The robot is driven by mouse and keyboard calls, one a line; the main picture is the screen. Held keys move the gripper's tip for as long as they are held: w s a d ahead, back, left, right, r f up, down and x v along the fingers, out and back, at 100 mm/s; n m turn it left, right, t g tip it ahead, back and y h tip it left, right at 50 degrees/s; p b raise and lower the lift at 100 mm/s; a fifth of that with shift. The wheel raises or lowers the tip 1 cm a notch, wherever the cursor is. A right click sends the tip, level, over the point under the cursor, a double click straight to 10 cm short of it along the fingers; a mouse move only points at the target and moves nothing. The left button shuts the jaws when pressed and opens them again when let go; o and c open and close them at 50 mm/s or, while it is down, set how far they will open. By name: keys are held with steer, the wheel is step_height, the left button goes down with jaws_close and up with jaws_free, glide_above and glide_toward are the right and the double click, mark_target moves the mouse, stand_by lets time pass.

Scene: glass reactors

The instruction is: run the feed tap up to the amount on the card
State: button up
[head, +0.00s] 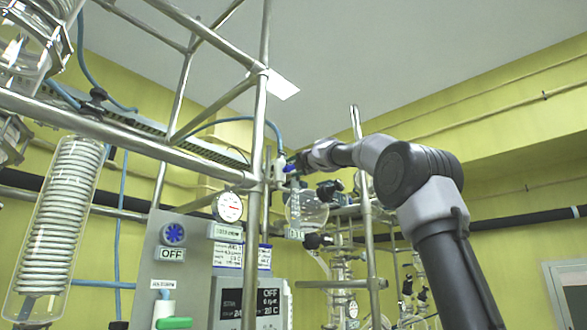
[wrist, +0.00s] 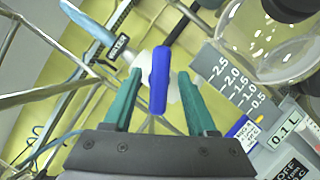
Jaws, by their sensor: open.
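The feed tap has a blue lever handle (wrist: 159,80) on a whitish body, in the middle of the wrist view. It shows small in the head view (head: 291,168). My gripper (wrist: 160,75) is open, with one teal finger on each side of the handle and a visible gap to each. A round glass vessel (head: 307,210) hangs below the tap; part of it shows in the wrist view (wrist: 268,38). A scale (wrist: 236,88) runs from 0.5 to 2.5 beside a readout of 0.1 L (wrist: 286,138). Small cards (head: 228,254) are on the panel; their writing is too small to read.
Metal frame tubes (head: 258,130) stand close to the tap and my arm. A blue hose (wrist: 92,22) with a WATER label leads to the tap. A control box (head: 255,302) reading OFF and a pressure gauge (head: 229,207) are below. A coiled glass condenser (head: 60,225) hangs at left.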

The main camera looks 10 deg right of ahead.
steer(key=shift+c, duration=0.3)
jaws_close()
steer(key=shift+n, duration=0.8)
steer(key=shift+o, duration=0.3)
jaws_free()
steer(key=v, duration=1)
steer(key=shift+s+d+f, duration=0.2)
steer(key=shift+s, duration=0.15)
